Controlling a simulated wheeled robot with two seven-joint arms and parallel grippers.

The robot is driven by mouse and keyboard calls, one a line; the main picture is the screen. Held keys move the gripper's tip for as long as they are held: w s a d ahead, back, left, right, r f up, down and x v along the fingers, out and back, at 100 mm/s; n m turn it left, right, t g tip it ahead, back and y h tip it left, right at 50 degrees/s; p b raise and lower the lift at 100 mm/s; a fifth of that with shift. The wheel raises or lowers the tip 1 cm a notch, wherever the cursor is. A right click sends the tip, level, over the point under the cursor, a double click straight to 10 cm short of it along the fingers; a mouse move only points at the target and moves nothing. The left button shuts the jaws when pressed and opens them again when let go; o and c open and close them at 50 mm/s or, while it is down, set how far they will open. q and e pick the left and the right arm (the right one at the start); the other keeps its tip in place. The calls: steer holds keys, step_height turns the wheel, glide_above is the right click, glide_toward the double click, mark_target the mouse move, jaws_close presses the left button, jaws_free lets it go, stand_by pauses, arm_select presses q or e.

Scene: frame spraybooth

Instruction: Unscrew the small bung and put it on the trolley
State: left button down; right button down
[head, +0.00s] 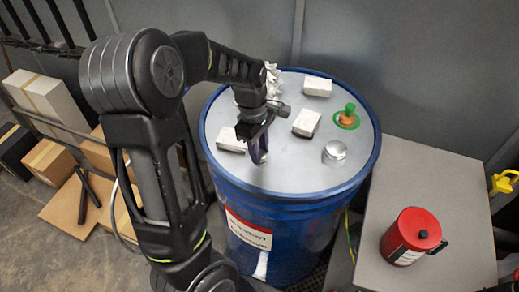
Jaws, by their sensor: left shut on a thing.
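A blue drum (290,215) with a grey lid stands in the middle of the head view. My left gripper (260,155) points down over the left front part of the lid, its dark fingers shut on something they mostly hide. I cannot make out the small bung there. A round silver cap (335,152) sits on the right front of the lid. A green and orange fitting (347,117) stands upright on the lid behind it. A grey flat top (440,188), which looks like the trolley, is right of the drum. My right gripper is not in view.
Pale blocks (306,122) and a crumpled white cloth (272,78) lie on the lid. A red can (411,236) stands on the front of the grey top; the surface behind it is clear. Cardboard boxes (47,160) fill the left side.

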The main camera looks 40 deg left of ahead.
arm_select(q)
steer(key=c, duration=1.3)
jaws_free()
steer(key=shift+d, duration=0.1)
steer(key=m, duration=0.4)
steer(key=shift+m+g, duration=0.3)
steer(key=shift+m, duration=1.1)
steer(key=shift+w+m, duration=0.1)
steer(key=shift+m, duration=1.1)
steer(key=shift+g, duration=0.3)
